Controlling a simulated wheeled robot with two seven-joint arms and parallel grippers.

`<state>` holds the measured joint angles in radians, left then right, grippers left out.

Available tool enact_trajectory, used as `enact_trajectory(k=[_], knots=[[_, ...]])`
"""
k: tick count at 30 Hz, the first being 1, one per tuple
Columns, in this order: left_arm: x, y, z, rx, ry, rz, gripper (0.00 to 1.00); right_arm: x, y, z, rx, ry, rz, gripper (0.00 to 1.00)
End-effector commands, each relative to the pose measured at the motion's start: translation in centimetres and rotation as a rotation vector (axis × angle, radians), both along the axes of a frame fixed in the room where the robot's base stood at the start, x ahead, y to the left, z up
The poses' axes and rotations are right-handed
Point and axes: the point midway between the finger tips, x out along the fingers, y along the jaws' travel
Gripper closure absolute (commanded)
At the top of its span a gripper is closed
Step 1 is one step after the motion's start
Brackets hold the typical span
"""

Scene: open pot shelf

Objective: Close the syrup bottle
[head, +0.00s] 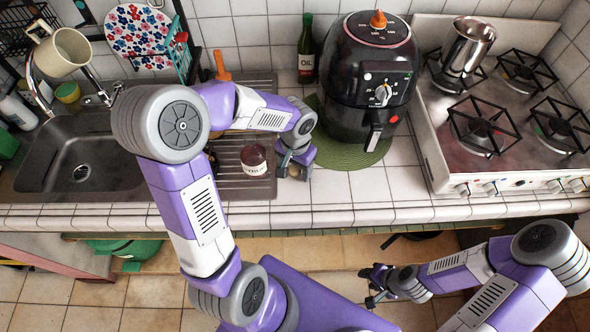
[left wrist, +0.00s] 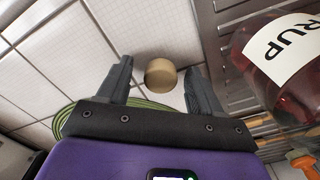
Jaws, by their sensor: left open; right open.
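The syrup bottle (head: 253,160), dark red-brown with a white label, is on the ribbed drainboard just left of my left gripper (head: 293,168). In the left wrist view the bottle (left wrist: 300,75) shows at the right with "RUP" on its label; its mouth is out of that view. A small round tan cap (left wrist: 161,72) lies on the white tiles between the open fingers of my left gripper (left wrist: 158,64), with no visible contact. In the head view the gripper mostly hides the cap. My right gripper (head: 374,285) is open and empty, low in front of the counter.
A black air fryer (head: 360,75) stands on a green round mat (head: 343,158) right of my left gripper. The sink (head: 75,160) is left, the stove (head: 485,155) right. The front tiles are clear.

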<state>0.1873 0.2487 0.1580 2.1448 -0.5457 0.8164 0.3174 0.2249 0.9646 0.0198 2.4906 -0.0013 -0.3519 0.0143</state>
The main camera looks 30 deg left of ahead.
Motion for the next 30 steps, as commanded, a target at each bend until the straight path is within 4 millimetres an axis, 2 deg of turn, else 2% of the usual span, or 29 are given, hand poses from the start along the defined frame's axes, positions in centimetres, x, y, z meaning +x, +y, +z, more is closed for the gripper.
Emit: enact_trajectory(k=[5, 6, 17, 25, 30], knots=[[0.0, 0.0, 0.0, 0.0, 0.0, 0.0, 0.35, 0.0, 0.0, 0.0, 0.0, 0.0, 0.0, 0.57], [0.0, 0.0, 0.0, 0.0, 0.0, 0.0, 0.38, 0.0, 0.0, 0.0, 0.0, 0.0, 0.0, 0.57], [0.0, 0.0, 0.1, 0.0, 0.0, 0.0, 0.93, 0.0, 0.0, 0.0, 0.0, 0.0, 0.0, 0.57], [0.0, 0.0, 0.4, 0.001, -0.001, -0.001, 0.93, 0.0, 0.0, 0.1, 0.0, 0.0, 0.0, 0.57], [0.0, 0.0, 3.0, 0.001, -0.003, 0.0, 0.93, 0.0, 0.0, 1.0, 0.0, 0.0, 0.0, 0.57]])
